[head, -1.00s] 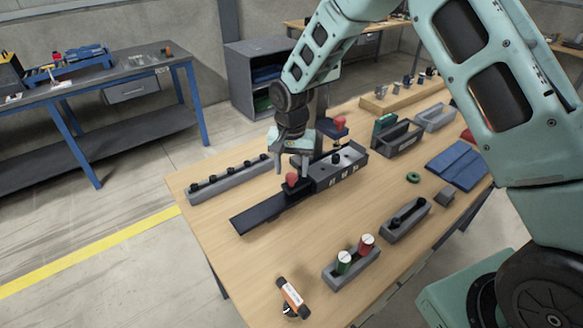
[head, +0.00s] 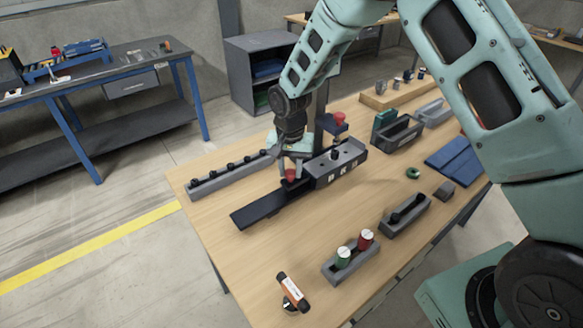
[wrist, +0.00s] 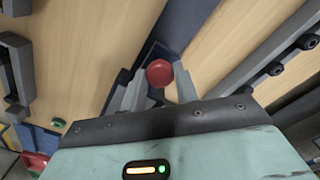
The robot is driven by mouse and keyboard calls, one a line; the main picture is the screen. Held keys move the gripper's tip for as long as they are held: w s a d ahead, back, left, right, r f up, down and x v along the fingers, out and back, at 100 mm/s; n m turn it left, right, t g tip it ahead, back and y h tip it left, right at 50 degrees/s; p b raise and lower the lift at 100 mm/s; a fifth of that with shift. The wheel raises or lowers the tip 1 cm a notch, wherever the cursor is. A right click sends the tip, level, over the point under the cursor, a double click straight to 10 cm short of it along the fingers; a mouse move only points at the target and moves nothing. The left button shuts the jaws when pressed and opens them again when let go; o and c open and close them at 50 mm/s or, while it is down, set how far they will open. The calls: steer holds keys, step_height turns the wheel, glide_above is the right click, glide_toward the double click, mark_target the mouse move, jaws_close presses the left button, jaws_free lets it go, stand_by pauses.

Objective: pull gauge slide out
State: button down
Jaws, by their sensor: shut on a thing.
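The gauge slide (head: 257,211) is a long dark flat bar lying on the wooden table, running out to the left from a dark grey gauge block (head: 338,170). Its red knob (head: 290,174) stands near the block's left end. My gripper (head: 290,172) reaches down from above and is shut on this knob. In the wrist view the round red knob (wrist: 160,72) sits between the two grey fingertips, with the dark slide (wrist: 151,47) beneath it. The fingers partly hide the joint between slide and block.
A grey rail with several black knobs (head: 226,178) lies behind the slide. A holder with a green and a red plug (head: 351,262) and an orange-black tool (head: 292,294) are nearer the front. The table left of the slide's end is clear.

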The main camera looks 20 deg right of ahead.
steer(key=s+a+b, duration=0.1)
steer(key=s+a, duration=0.2)
steer(key=a, duration=0.8)
steer(key=s+a+b, duration=0.2)
steer(key=s+a, duration=0.2)
steer(key=a, duration=0.8)
steer(key=shift+s, duration=0.25)
steer(key=shift+a, duration=0.1)
steer(key=c, duration=1.1)
jaws_free()
steer(key=shift+o, duration=0.2)
steer(key=shift+r+b, duration=0.1)
steer(key=shift+b, duration=0.2)
step_height(320, 180, up, 17)
steer(key=b, duration=0.3)
steer(key=shift+r, duration=0.15)
